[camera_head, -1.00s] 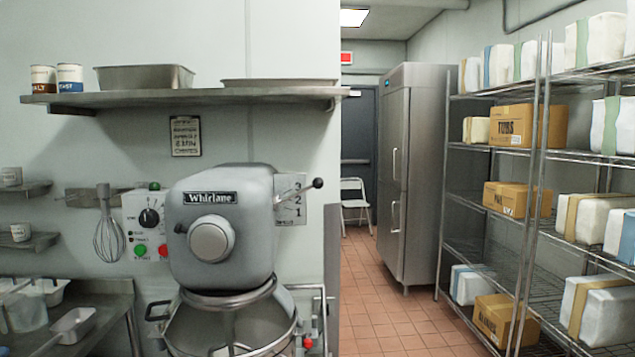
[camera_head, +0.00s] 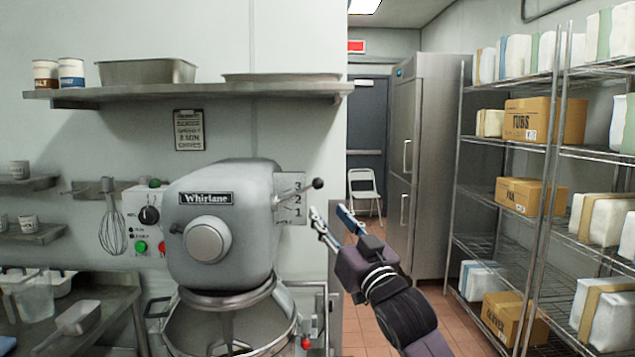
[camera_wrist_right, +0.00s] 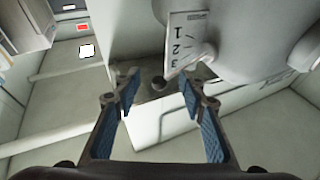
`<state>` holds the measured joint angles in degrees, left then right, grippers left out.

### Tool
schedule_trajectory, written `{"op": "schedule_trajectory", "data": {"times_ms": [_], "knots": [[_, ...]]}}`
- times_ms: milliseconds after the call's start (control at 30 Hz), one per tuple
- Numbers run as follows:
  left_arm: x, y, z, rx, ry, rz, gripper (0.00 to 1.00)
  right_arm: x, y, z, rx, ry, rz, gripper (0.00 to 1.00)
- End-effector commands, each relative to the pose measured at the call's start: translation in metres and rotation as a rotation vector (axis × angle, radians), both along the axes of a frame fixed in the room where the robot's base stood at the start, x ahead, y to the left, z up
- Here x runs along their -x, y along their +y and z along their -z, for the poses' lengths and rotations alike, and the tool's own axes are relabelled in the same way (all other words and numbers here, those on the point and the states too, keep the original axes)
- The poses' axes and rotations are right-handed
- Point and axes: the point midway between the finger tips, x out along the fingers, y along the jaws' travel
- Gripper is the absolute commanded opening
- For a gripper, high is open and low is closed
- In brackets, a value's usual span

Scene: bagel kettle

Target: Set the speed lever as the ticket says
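The grey Whirlane mixer (camera_head: 222,235) stands against the wall. Its speed lever (camera_head: 318,184) is a thin rod with a black ball knob, slanting up to the right. The rod crosses the number plate (camera_head: 298,212), marked 3, 2, 1 from top to bottom, near the 3. My right gripper (camera_head: 330,212) is open and empty, a little below and right of the knob. In the right wrist view the plate (camera_wrist_right: 178,32) shows upside down, and the dark knob (camera_wrist_right: 158,83) appears between the open fingers, apart from both. A clipboard ticket (camera_head: 188,130) hangs on the wall; its writing is unreadable.
A steel shelf (camera_head: 200,91) with cans and a pan runs above the mixer. A control box with a dial (camera_head: 149,215) is at its left. The mixer bowl (camera_head: 205,325) is below. A wire rack (camera_head: 548,150) with boxes stands right, beyond open floor.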

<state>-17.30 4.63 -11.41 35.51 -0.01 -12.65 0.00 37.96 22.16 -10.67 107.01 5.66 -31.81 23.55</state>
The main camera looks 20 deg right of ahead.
Motion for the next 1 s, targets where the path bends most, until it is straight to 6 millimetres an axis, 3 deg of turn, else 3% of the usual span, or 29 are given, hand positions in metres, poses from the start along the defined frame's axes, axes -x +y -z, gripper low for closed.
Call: {"op": "schedule_trajectory", "data": {"times_ms": [33,100,200,700,1000], "knots": [[-0.002,-0.003,0.0,0.004,-0.003,0.0,0.4,0.002,-0.001,-0.016,-0.003,-0.029,-0.004,0.38],[-0.003,-0.006,-0.001,0.007,-0.005,0.002,0.4,0.003,-0.001,-0.029,-0.007,-0.052,-0.009,0.38],[-0.003,-0.006,-0.004,0.008,-0.005,0.003,0.4,-0.001,0.0,-0.038,-0.009,-0.064,-0.011,0.38],[-0.003,-0.002,-0.025,0.003,-0.004,0.001,0.4,-0.058,0.007,-0.061,-0.009,-0.061,-0.01,0.38],[-0.002,0.0,-0.027,0.0,-0.003,-0.001,0.4,-0.067,0.009,-0.062,-0.008,-0.061,-0.011,0.38]]}}
